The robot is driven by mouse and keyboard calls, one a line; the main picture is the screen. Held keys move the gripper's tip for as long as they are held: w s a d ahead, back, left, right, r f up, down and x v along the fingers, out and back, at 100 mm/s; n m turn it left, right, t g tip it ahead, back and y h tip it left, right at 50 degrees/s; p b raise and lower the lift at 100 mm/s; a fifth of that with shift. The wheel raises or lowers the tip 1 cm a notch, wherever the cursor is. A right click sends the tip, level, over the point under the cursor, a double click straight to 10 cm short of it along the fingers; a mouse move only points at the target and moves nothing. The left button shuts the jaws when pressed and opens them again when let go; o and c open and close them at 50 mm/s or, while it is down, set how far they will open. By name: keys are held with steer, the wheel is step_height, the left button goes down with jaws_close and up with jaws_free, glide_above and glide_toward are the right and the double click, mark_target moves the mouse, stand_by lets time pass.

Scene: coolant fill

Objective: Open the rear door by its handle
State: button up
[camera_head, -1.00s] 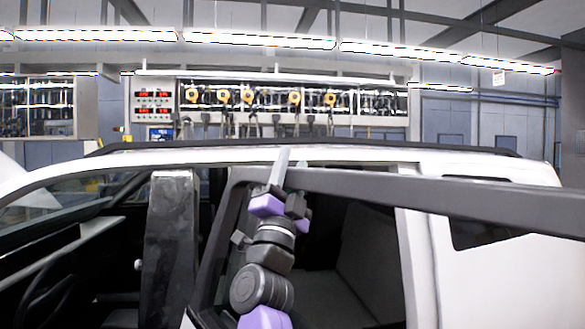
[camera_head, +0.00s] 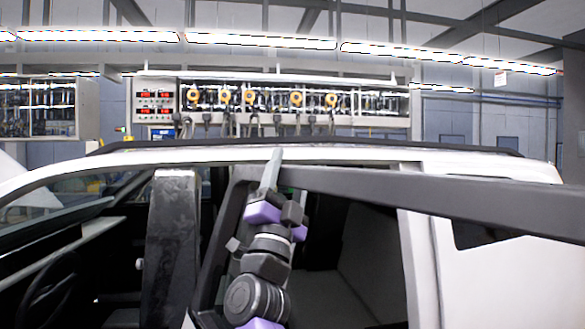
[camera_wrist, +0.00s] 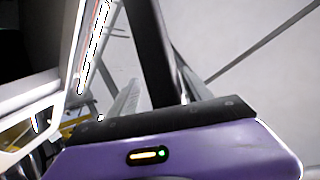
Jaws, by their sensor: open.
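The rear door (camera_head: 440,195) of the white car stands swung out towards me in the head view; its dark upper frame runs from the middle to the right edge. Its lower part and its handle are not in view. My gripper (camera_head: 273,165) is at the frame's left end. In the wrist view my gripper (camera_wrist: 155,80) is open, with a finger on each side of a dark bar, which looks like part of the door frame. I cannot tell whether the fingers touch it.
The white car (camera_head: 490,265) fills the lower head view. A dark pillar (camera_head: 172,245) stands left of my arm, and the dark rear opening (camera_head: 335,255) lies behind it. A wall panel with hoses and yellow discs (camera_head: 290,100) is beyond the roof.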

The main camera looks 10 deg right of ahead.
steer(key=v, duration=0.2)
steer(key=b+v, duration=0.1)
steer(key=d+v, duration=0.1)
steer(key=v, duration=0.1)
steer(key=shift+s+f, duration=0.15)
steer(key=shift+f, duration=0.35)
steer(key=shift+a, duration=0.1)
